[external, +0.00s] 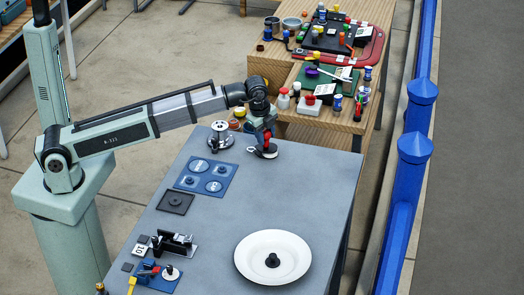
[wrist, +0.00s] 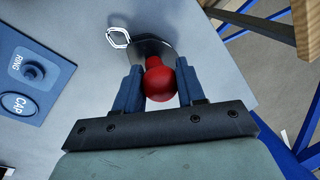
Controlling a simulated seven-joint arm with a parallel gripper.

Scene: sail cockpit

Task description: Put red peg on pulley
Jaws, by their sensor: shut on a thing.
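My gripper (external: 266,137) is low over the far right part of the grey table. In the wrist view my gripper (wrist: 160,80) is shut on the red peg (wrist: 159,79), with its rounded red end between the two blue fingers. I cannot tell whether the peg touches this disc. The red peg (external: 267,138) shows only as a small patch in the external view. A silver spool-like piece (external: 220,137) stands to the left; I cannot tell which piece is the pulley.
A blue board (external: 206,177) with round parts lies left of my gripper; its labels read RING and CAP. A black square plate (external: 175,202), a white plate (external: 273,238) and small parts lie nearer the camera. Cluttered wooden tables stand behind. The table's middle is clear.

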